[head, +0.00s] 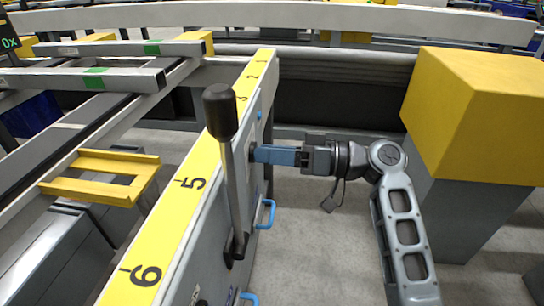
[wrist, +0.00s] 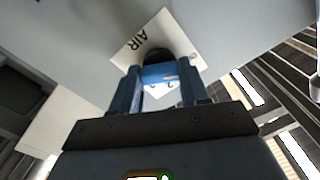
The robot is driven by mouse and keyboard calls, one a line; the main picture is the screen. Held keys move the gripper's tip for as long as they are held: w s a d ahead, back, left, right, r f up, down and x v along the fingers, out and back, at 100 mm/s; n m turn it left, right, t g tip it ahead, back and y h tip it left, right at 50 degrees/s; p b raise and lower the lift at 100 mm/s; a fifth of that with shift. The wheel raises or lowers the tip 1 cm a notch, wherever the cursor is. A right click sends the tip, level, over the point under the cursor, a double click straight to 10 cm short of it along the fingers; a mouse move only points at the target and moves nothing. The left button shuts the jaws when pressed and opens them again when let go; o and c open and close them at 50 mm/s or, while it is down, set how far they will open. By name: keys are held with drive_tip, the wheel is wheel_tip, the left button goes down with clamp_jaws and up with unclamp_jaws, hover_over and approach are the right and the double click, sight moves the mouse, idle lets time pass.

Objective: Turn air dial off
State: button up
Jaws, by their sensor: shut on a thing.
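The air dial (wrist: 157,55) is a dark round knob on a white plate (wrist: 143,38) marked "AIR", set in the grey panel face. In the wrist view my gripper (wrist: 158,74) has its two blue fingers on either side of the dial, shut on it. In the head view my gripper (head: 268,154) reaches from the right to the panel's side, with the blue fingertips at the panel. The dial is mostly hidden there by the fingers and the lever. I cannot read the dial's setting.
A black-knobbed lever (head: 229,150) stands upright on the panel, left of my gripper. Blue handles (head: 266,214) stick out below. A yellow-topped block (head: 475,110) stands close to the right of my arm. A yellow numbered strip (head: 190,185) tops the panel. Grey floor (head: 310,240) is open below.

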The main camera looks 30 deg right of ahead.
drive_tip(key=shift+f, duration=0.1)
drive_tip(key=o, duration=1.1)
drive_tip(key=shift+c, duration=0.2)
drive_tip(key=p+v, duration=0.1)
drive_tip(key=v, duration=0.6)
drive_tip(key=shift+s+d, duration=0.25)
drive_tip(key=shift+d, duration=0.05)
